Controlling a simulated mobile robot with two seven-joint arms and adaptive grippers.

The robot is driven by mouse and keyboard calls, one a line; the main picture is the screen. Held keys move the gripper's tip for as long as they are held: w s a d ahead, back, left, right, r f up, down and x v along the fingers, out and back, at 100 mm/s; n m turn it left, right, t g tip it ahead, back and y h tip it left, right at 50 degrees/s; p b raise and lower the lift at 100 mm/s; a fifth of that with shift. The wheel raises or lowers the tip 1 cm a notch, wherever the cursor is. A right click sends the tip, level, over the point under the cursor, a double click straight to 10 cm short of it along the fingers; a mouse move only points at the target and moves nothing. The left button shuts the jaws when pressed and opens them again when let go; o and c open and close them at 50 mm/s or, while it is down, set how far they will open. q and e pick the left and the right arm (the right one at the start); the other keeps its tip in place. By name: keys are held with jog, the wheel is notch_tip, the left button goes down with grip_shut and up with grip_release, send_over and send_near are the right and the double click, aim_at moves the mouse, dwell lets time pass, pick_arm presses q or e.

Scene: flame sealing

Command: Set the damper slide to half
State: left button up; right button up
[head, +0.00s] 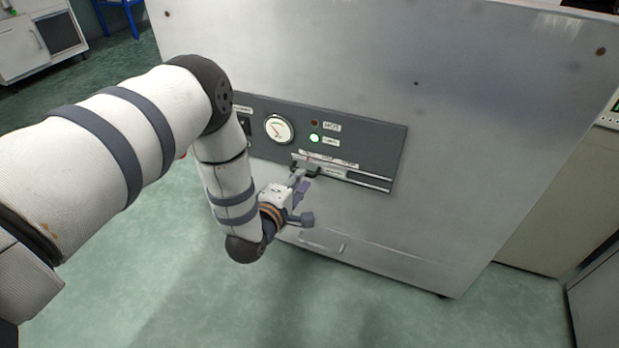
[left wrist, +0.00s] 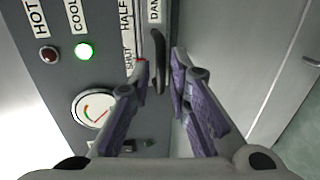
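The damper slide is a slot (head: 365,179) low on the dark control panel (head: 385,140). Its dark handle (left wrist: 158,62) shows in the left wrist view, beside the SHUT label (left wrist: 130,60) and below the HALF label (left wrist: 126,15). My left gripper (head: 301,182) is at the slot's left end in the head view. In the left wrist view, its two purple-padded fingers (left wrist: 160,75) stand apart on either side of the handle, with visible gaps. Contact with the handle cannot be made out. My right gripper is in neither view.
A round gauge (head: 279,129) sits on the panel, beside a lit green lamp (head: 314,138) marked COOL and a dark red lamp (head: 314,123) marked HOT. The large metal cabinet (head: 480,130) carries a lower handle (head: 322,246). Green floor (head: 340,310) is clear in front.

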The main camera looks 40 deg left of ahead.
aim_at(329, 173)
pick_arm(q)
jog(key=b+x, duration=0.1)
jog(key=x, duration=0.2)
jog(key=shift+w+f, duration=0.15)
jog(key=shift+w, duration=0.2)
grip_shut()
jog(key=d, duration=0.2)
jog(key=w+d, duration=0.1)
jog(key=d, duration=0.2)
jog(key=shift+w, duration=0.1)
grip_release()
jog(key=shift+a, duration=0.1)
